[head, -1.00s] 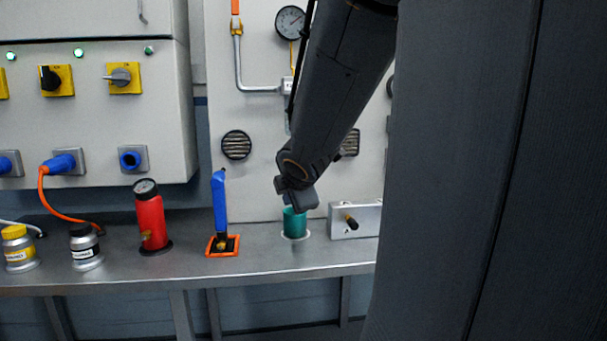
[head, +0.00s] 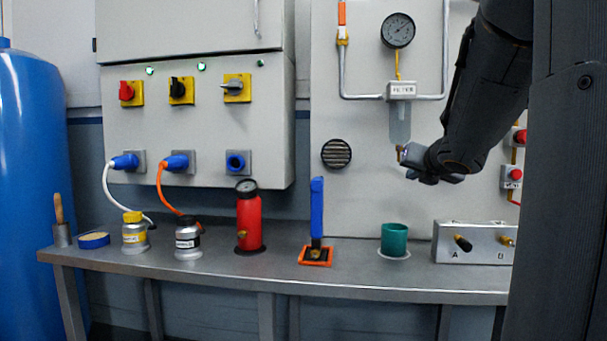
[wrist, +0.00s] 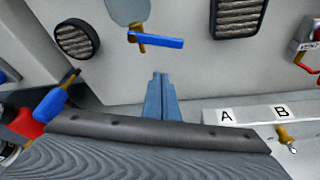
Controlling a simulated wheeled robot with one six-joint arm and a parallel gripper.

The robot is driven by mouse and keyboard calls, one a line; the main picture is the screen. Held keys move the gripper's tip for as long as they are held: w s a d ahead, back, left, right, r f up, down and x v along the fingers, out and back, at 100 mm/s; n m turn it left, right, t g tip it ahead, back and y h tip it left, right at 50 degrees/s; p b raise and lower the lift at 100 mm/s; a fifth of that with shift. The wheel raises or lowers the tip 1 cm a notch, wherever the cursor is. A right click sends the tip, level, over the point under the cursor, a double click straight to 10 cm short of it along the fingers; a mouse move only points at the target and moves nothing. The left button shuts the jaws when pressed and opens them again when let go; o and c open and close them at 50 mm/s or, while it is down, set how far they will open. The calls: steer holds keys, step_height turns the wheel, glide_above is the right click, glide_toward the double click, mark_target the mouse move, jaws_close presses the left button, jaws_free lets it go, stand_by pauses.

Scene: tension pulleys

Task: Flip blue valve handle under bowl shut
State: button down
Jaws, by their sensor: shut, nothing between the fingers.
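The clear bowl (head: 399,122) hangs below the unit labelled FILTER (head: 401,90) on the wall panel. A small brass valve (head: 399,152) sits at its lower end. In the wrist view, the blue valve handle (wrist: 157,41) extends sideways to the right from the brass, below the grey bowl (wrist: 127,10). In the head view the handle is mostly hidden by my gripper. My gripper (head: 408,160) is beside and just below the valve on its right. In the wrist view, the closed fingertips (wrist: 160,76) are below the handle, with an apparent gap and nothing held.
A green cup (head: 394,240) stands on the bench below the bowl. A metal box marked A and B (head: 470,243) is to its right. A tall blue lever (head: 317,210) and a red cylinder (head: 249,222) stand to the left. A round vent (head: 336,153) is on the panel.

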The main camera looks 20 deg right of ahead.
steer(key=shift+w+d+r+p, duration=0.1)
steer(key=shift+d+r+p, duration=0.15)
steer(key=shift+r+p, duration=0.3)
steer(key=shift+w+d+r+p, duration=0.1)
steer(key=shift+d+r+p, duration=0.25)
steer(key=shift+r, duration=0.25)
steer(key=shift+d+r+p, duration=0.2)
steer(key=shift+r+p, duration=0.3)
steer(key=shift+r, duration=0.1)
steer(key=shift+d, duration=0.1)
